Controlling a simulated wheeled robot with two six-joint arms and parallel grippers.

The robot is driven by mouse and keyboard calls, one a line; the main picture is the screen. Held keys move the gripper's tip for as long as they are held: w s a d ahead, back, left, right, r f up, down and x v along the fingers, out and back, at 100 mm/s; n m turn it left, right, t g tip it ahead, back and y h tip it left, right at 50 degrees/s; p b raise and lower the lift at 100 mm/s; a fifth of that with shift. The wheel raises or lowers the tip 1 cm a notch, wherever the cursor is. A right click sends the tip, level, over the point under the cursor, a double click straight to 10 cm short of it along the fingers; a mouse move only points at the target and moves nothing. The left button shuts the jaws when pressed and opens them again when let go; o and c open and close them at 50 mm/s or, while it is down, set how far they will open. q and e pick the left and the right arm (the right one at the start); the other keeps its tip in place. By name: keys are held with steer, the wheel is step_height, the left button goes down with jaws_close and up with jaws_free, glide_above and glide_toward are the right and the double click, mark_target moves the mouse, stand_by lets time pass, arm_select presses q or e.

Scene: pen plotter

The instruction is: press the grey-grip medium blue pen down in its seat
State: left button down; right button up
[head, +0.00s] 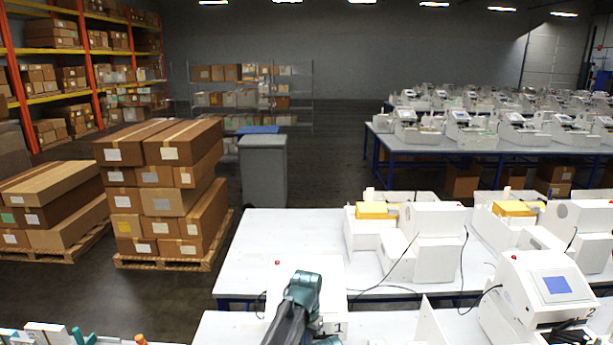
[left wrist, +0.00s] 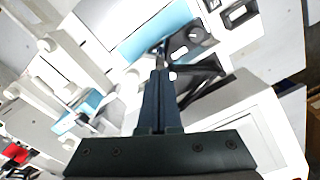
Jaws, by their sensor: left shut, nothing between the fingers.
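In the left wrist view my left gripper (left wrist: 163,55) is shut and empty, its dark fingers together over a white machine. The fingertips are beside or over a small black holder-like part (left wrist: 192,38); I cannot tell whether they touch it. I cannot make out the grey-grip medium blue pen in either view; the fingers may hide it. In the head view a teal and dark arm link of mine (head: 303,290) covers much of the white machine marked 1 (head: 338,328). My right gripper is in neither view.
A light blue strip (left wrist: 158,30) lies past the fingertips. A second white machine with a blue screen (head: 557,285) stands at the right. Machines with yellow parts (head: 375,210) stand on the table behind. The white table (head: 262,232) is bare at its back left.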

arm_select(q)
steer(key=shift+r+p, duration=2)
steer(key=shift+r, duration=0.35)
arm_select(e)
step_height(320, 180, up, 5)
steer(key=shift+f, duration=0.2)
arm_select(q)
steer(key=shift+f, duration=0.1)
